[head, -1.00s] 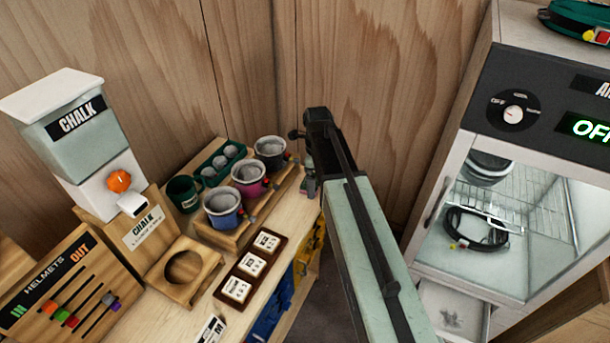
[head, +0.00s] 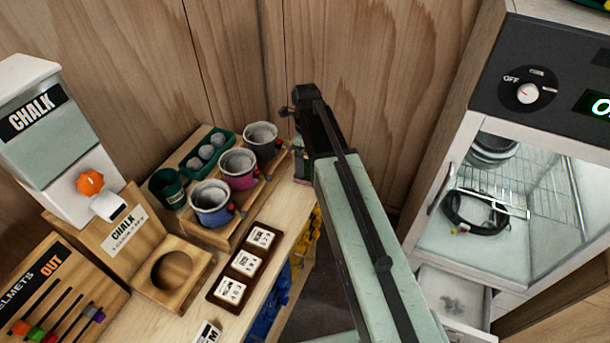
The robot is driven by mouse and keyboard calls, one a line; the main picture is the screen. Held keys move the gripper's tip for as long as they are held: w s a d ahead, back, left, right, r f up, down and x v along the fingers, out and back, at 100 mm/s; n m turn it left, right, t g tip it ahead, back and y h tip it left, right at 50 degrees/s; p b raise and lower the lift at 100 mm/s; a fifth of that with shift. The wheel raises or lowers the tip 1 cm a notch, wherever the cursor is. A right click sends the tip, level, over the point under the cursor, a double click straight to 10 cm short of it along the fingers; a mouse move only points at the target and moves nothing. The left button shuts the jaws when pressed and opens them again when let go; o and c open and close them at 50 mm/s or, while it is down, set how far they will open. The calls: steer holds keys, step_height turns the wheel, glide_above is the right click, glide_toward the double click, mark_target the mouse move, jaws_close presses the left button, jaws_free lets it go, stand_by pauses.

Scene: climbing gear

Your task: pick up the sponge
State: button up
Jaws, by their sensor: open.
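I cannot make out a sponge anywhere in the head view. My arm reaches up from the bottom of the picture, and its end is bent down beside the right edge of the wooden counter (head: 275,275). My gripper (head: 302,172) shows only in small part below the arm's dark end, just right of the chalk pots. Its jaws are open. Its fingertips are mostly hidden by the arm, and I see nothing held.
A wooden rack holds blue (head: 212,205), pink (head: 238,170) and black (head: 262,143) pots, near a green mug (head: 167,188). A chalk dispenser (head: 40,130) stands left. A glass-fronted cabinet (head: 530,200) stands right, with an open drawer (head: 455,300) below. Wooden walls close the back.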

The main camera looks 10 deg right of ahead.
mark_target(305, 169)
step_height(305, 169, down, 5)
steer(key=b, duration=0.3)
steer(key=shift+w+a+r+b, duration=0.1)
steer(key=shift+b, duration=0.25)
steer(key=shift+r, duration=0.15)
steer(key=shift+c, duration=0.7)
steer(key=c, duration=1)
